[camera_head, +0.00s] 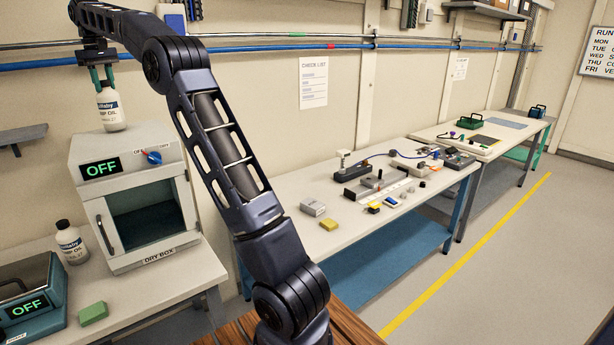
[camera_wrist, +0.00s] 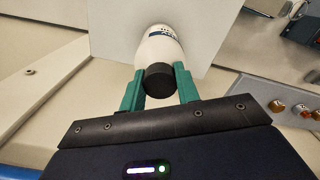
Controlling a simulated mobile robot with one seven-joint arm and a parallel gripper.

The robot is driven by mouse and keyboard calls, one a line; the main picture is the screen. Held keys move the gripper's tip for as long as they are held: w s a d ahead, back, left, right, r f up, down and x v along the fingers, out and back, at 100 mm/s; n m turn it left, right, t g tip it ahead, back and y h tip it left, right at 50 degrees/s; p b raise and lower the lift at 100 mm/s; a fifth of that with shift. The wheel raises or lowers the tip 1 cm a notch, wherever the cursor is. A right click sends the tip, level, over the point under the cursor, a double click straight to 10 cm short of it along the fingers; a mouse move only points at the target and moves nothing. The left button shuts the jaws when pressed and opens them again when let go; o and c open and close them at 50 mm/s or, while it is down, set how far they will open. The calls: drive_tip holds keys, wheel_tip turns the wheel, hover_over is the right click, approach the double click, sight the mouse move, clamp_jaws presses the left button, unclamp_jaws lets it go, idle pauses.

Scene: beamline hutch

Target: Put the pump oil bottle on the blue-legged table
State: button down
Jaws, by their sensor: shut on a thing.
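A white pump oil bottle (camera_head: 111,108) with a dark cap is upright in my gripper (camera_head: 102,76), at the top of the dry box; I cannot tell whether its base touches the box. In the wrist view my gripper (camera_wrist: 159,76) has green fingers on either side of the dark cap of the bottle (camera_wrist: 161,46). A second, similar pump oil bottle (camera_head: 72,244) stands on the left bench beside the dry box. The blue-legged table (camera_head: 352,233) is at the middle right, with a pale top and a blue lower shelf.
The dry box (camera_head: 155,255) reads OFF. A green block (camera_head: 93,313) lies before it. On the blue-legged table are a yellow block (camera_head: 329,224), a grey block (camera_head: 312,207) and several instruments; its near front is bare. Blue pipes (camera_head: 270,48) cross the wall.

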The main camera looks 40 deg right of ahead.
drive_tip(key=w+d+m, duration=0.1)
drive_tip(key=d+m, duration=0.2)
drive_tip(key=d, duration=1.7)
drive_tip(key=s+d+f+m, duration=0.2)
drive_tip(key=d+f, duration=0.5)
drive_tip(key=d, duration=0.8)
drive_tip(key=s+d+f+m, duration=0.15)
drive_tip(key=d+f, duration=0.45)
drive_tip(key=d, duration=0.8)
drive_tip(key=s+d+f+m, duration=0.1)
drive_tip(key=s+d+f, duration=0.2)
drive_tip(key=d+f, duration=0.8)
drive_tip(key=s+d+f+m, duration=0.1)
drive_tip(key=s+d+f, duration=0.1)
drive_tip(key=s+d, duration=0.6)
drive_tip(key=s+d+f+m, duration=0.2)
drive_tip(key=s+d, duration=0.1)
drive_tip(key=d, duration=0.8)
wheel_tip(320, 180, down, 19)
drive_tip(key=shift+d, duration=0.15)
drive_tip(key=shift+f+n, duration=0.15)
drive_tip(key=shift+n, duration=0.1)
drive_tip(key=c, duration=1.5)
unclamp_jaws()
drive_tip(key=shift+s+f, duration=0.1)
drive_tip(key=o, duration=0.5)
drive_tip(key=shift+c, duration=0.2)
